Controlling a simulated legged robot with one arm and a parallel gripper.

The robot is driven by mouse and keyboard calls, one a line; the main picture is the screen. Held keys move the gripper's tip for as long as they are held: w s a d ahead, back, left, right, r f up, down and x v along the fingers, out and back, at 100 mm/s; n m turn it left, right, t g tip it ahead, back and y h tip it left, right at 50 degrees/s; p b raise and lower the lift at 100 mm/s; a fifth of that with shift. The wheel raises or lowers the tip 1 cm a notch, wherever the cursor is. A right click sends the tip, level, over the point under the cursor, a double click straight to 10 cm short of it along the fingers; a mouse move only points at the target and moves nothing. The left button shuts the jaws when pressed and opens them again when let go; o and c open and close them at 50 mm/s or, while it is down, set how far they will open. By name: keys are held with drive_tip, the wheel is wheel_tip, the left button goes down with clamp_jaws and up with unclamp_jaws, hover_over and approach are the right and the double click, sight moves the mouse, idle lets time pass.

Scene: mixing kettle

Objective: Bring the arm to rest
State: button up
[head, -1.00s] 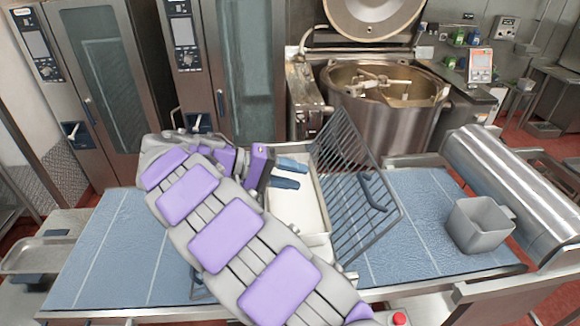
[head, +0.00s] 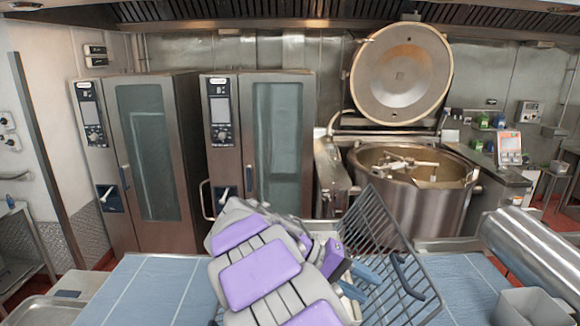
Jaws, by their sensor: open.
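My arm, grey with purple pads, reaches up from the bottom middle of the head view. My gripper (head: 364,281) is at its end, pointing right, with two blue-grey fingers apart and nothing seen between them. It is beside a grey wire rack (head: 388,262) that stands tilted just to its right. I cannot tell whether the fingers touch the rack. Part of the gripper and what lies below it are hidden by the arm and the frame's lower edge.
A blue-topped table (head: 150,290) spans the front, with bare room at left.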

drive_tip(key=s+d+f+g+y+b, duration=0.1)
drive_tip(key=s+d+f+y+b, duration=0.25)
drive_tip(key=s+f, duration=0.35)
drive_tip(key=s+d+f+y+b, duration=0.25)
drive_tip(key=s+f+b, duration=0.3)
drive_tip(key=s, duration=0.35)
drive_tip(key=s+a+f+y+b, duration=0.3)
drive_tip(key=s+f+b, duration=0.1)
drive_tip(key=s+f, duration=0.3)
drive_tip(key=s+a+f+t+y+b, duration=0.1)
drive_tip(key=s+a+f+y+b, duration=0.2)
drive_tip(key=s+f, duration=0.5)
drive_tip(key=shift+s+f+b, duration=0.15)
drive_tip(key=shift+f+b, duration=0.45)
drive_tip(key=shift+b, duration=0.25)
drive_tip(key=shift+a, duration=0.15)
